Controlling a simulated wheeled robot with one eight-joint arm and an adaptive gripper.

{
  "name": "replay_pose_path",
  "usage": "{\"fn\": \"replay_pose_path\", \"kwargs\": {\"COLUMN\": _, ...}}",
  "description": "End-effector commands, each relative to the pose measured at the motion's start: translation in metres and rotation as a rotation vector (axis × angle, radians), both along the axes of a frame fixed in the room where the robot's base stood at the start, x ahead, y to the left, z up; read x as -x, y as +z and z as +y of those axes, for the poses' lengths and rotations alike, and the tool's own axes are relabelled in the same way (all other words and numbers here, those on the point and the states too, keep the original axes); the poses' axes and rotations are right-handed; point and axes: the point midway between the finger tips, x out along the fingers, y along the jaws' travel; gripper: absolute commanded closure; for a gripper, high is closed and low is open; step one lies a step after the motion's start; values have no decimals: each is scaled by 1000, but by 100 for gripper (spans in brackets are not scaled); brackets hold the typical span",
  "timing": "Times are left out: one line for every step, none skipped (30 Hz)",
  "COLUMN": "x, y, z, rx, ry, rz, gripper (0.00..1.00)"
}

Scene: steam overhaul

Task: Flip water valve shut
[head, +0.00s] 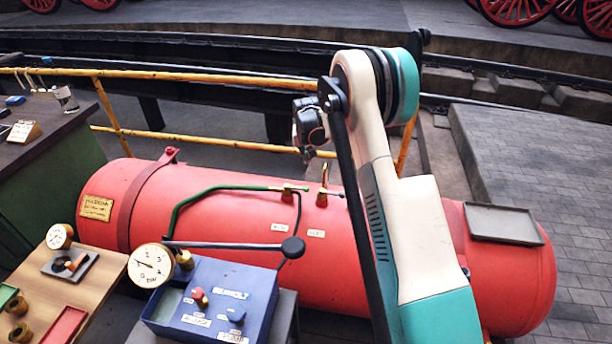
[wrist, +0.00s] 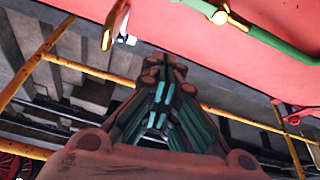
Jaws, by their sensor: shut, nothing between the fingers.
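A red cylindrical tank (head: 225,222) lies across the middle of the head view. Two small brass valves sit on its top, one (head: 287,191) at the end of a green pipe (head: 205,194) and one (head: 322,190) to its right with an upright lever. Their white labels are too small to read, so I cannot tell which is the water valve. The wrist view shows a brass fitting (wrist: 219,17) on the green pipe and an orange lever (wrist: 115,22). My gripper (wrist: 165,65) is shut and empty, apart from both. In the head view, dark gripper parts (head: 308,128) show behind the tank's top.
A yellow railing (head: 180,137) runs behind the tank. A gauge (head: 152,265) and a wooden bench (head: 85,310) are at left. A grey plate (head: 503,223) lies on the tank's right end.

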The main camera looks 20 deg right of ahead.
Motion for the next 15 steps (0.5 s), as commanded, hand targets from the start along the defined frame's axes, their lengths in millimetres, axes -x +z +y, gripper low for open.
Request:
{"fn": "replay_pose_path", "kwargs": {"x": 0, "y": -1, "z": 0, "rx": 0, "ry": 0, "rz": 0, "gripper": 100}}
{"fn": "replay_pose_path", "kwargs": {"x": -1, "y": -2, "z": 0, "rx": 0, "ry": 0, "rz": 0, "gripper": 100}}
{"fn": "replay_pose_path", "kwargs": {"x": -1, "y": -3, "z": 0, "rx": 0, "ry": 0, "rz": 0, "gripper": 100}}
{"fn": "replay_pose_path", "kwargs": {"x": -2, "y": -5, "z": -1, "rx": 0, "ry": 0, "rz": 0, "gripper": 100}}
{"fn": "replay_pose_path", "kwargs": {"x": -2, "y": -7, "z": -1, "rx": 0, "ry": 0, "rz": 0, "gripper": 100}}
{"fn": "replay_pose_path", "kwargs": {"x": -3, "y": -10, "z": -1, "rx": 0, "ry": 0, "rz": 0, "gripper": 100}}
{"fn": "replay_pose_path", "kwargs": {"x": -4, "y": -13, "z": -2, "rx": 0, "ry": 0, "rz": 0, "gripper": 100}}
{"fn": "replay_pose_path", "kwargs": {"x": -5, "y": -16, "z": -2, "rx": 0, "ry": 0, "rz": 0, "gripper": 100}}
{"fn": "replay_pose_path", "kwargs": {"x": -7, "y": -21, "z": -3, "rx": 0, "ry": 0, "rz": 0, "gripper": 100}}
{"fn": "replay_pose_path", "kwargs": {"x": -8, "y": -26, "z": -3, "rx": 0, "ry": 0, "rz": 0, "gripper": 100}}
{"fn": "replay_pose_path", "kwargs": {"x": -10, "y": -30, "z": -4, "rx": 0, "ry": 0, "rz": 0, "gripper": 100}}
{"fn": "replay_pose_path", "kwargs": {"x": -12, "y": -36, "z": -5, "rx": 0, "ry": 0, "rz": 0, "gripper": 100}}
{"fn": "replay_pose_path", "kwargs": {"x": -14, "y": -41, "z": -6, "rx": 0, "ry": 0, "rz": 0, "gripper": 100}}
{"fn": "replay_pose_path", "kwargs": {"x": -15, "y": -46, "z": -6, "rx": 0, "ry": 0, "rz": 0, "gripper": 100}}
{"fn": "replay_pose_path", "kwargs": {"x": -17, "y": -53, "z": -7, "rx": 0, "ry": 0, "rz": 0, "gripper": 100}}
